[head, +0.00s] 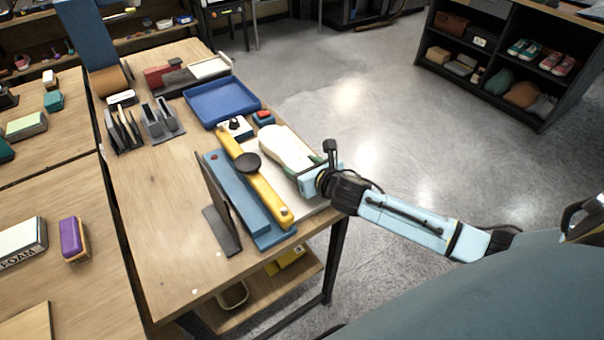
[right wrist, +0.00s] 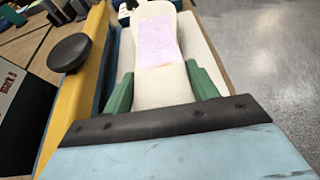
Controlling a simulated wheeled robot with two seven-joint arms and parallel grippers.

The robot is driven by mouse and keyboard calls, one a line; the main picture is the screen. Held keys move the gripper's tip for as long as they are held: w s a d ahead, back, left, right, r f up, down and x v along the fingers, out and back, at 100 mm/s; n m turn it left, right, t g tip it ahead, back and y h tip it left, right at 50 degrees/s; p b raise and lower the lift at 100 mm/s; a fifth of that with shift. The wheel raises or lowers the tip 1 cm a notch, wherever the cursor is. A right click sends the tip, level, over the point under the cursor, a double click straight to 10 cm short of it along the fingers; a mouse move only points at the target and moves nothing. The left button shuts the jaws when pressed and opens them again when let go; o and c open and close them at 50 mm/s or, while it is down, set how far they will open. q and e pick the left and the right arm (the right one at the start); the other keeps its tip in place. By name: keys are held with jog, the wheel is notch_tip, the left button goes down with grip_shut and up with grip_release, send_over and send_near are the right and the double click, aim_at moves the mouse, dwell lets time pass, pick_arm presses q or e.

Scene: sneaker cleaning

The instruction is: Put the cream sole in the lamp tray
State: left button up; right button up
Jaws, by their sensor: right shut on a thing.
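The cream sole (head: 283,146) lies lengthwise over a pale flat tray (head: 314,205) beside the yellow lamp bar (head: 262,187), at the table's right edge. My right gripper (head: 314,163) is shut on the sole's near end. In the right wrist view its green fingers (right wrist: 160,75) stand on both sides of the sole (right wrist: 158,88), and a pinkish patch shows on the sole's top. The pale tray (right wrist: 199,40) shows beneath it; I cannot tell whether the sole touches it. My left gripper is not in view.
The lamp bar has a black knob (head: 247,163) and stands on a blue base (head: 231,183). A dark upright panel (head: 218,200) is left of it. An empty blue tray (head: 222,101) lies behind. Grey upright holders (head: 160,120) stand farther left. The front left tabletop is clear.

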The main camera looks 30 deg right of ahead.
jog(key=shift+f, duration=1.2)
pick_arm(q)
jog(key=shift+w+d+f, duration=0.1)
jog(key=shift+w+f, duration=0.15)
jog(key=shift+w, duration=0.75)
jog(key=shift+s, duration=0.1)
pick_arm(e)
jog(key=o, duration=0.7)
jog(key=shift+f, duration=0.1)
jog(key=shift+c, duration=0.2)
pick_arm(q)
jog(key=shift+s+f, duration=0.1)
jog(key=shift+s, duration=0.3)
pick_arm(e)
jog(key=o, duration=0.4)
